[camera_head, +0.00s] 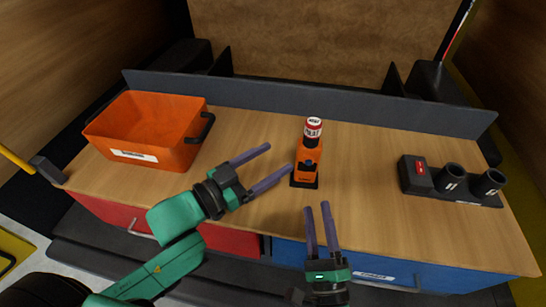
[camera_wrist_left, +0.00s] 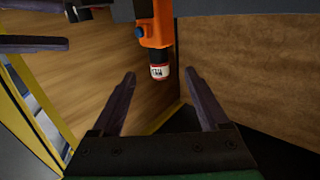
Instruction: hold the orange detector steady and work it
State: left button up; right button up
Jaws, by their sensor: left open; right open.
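The orange detector (camera_head: 307,160) stands upright on the bench in the middle, with a red and white cap (camera_head: 313,128) on a black neck. In the left wrist view the detector (camera_wrist_left: 157,22) shows upside down, beyond the open fingers, its cap (camera_wrist_left: 160,72) between their lines. My left gripper (camera_head: 280,162) is open and empty, just left of the detector. It also shows in the left wrist view (camera_wrist_left: 162,80). My right gripper (camera_head: 317,204) is open and empty, in front of the detector and near the bench's front edge. I see no contact with the detector.
An orange bin (camera_head: 140,155) stands at the left of the wooden bench (camera_head: 380,225). A black holder with two cups (camera_head: 450,182) sits at the right. A low grey wall (camera_head: 290,95) runs along the back. The bench between detector and holder is clear.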

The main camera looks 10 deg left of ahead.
aim_at(307, 160)
jog(key=shift+w, duration=0.15)
pick_arm(q)
jog(key=x, duration=1.5)
jog(key=shift+s+d+r, duration=0.2)
grip_shut()
grip_release()
jog(key=shift+a, duration=0.1)
